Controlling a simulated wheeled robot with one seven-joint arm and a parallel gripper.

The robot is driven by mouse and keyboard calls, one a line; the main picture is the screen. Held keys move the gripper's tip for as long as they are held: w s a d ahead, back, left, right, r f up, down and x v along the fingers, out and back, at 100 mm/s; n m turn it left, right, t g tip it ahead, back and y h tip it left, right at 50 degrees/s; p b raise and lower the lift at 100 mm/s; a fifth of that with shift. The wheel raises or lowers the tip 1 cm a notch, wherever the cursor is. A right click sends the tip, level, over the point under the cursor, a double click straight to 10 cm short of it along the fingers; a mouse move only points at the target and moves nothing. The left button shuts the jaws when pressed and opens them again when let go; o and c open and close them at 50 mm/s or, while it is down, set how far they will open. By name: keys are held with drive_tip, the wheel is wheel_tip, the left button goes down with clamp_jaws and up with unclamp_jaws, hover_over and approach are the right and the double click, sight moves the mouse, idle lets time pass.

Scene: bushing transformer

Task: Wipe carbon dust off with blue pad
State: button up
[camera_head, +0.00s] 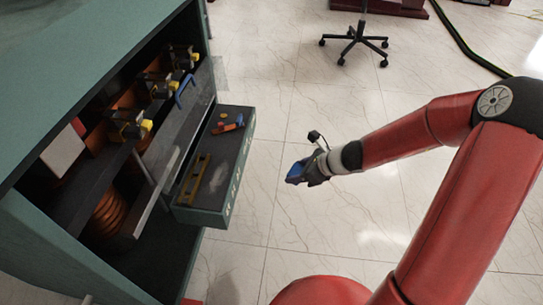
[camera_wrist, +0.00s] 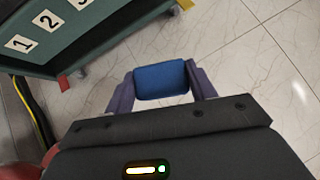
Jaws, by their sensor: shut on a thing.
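My gripper (camera_head: 305,172) is at the end of my red arm, in the air to the right of the open drawer. It is shut on the blue pad (camera_head: 294,173). In the wrist view the blue pad (camera_wrist: 161,81) sits between the two fingers of my gripper (camera_wrist: 162,84), with the floor below it. A pale grey dusty patch, which may be the carbon dust (camera_head: 215,178), shows on the drawer floor. The pad is apart from the drawer.
The green cabinet (camera_head: 90,32) stands at the left with its drawer (camera_head: 247,150) pulled out. A yellow level-like bar (camera_head: 195,180) and an orange-and-blue tool (camera_head: 228,126) lie in the drawer. Open tiled floor (camera_head: 255,85) surrounds my gripper. A chair base (camera_head: 354,40) stands far back.

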drive_tip(key=s+a+r+n+g+y+b, duration=0.1)
drive_tip(key=s+a+r+n+g, duration=0.15)
drive_tip(key=a+r, duration=0.2)
drive_tip(key=s+a+r+n+g+b, duration=0.1)
drive_tip(key=a+r+n+g, duration=0.15)
drive_tip(key=r, duration=0.35)
drive_tip(key=shift+n, duration=0.4)
drive_tip(key=shift+w+a+f+b, duration=0.1)
drive_tip(key=shift+a+f+b, duration=0.25)
drive_tip(key=shift+a, duration=1.45)
drive_tip(key=shift+w+a+f+b, duration=0.15)
drive_tip(key=shift+a+b, duration=0.35)
drive_tip(key=shift+a, duration=1.25)
drive_tip(key=shift+w+a+f+b, duration=0.1)
drive_tip(key=shift+a+f+b, duration=0.25)
drive_tip(key=shift+a, duration=1.45)
drive_tip(key=shift+a+f, duration=0.35)
drive_tip(key=shift+a, duration=0.4)
drive_tip(key=shift+a+f, duration=0.35)
drive_tip(key=shift+a, duration=0.4)
drive_tip(key=shift+f, duration=0.25)
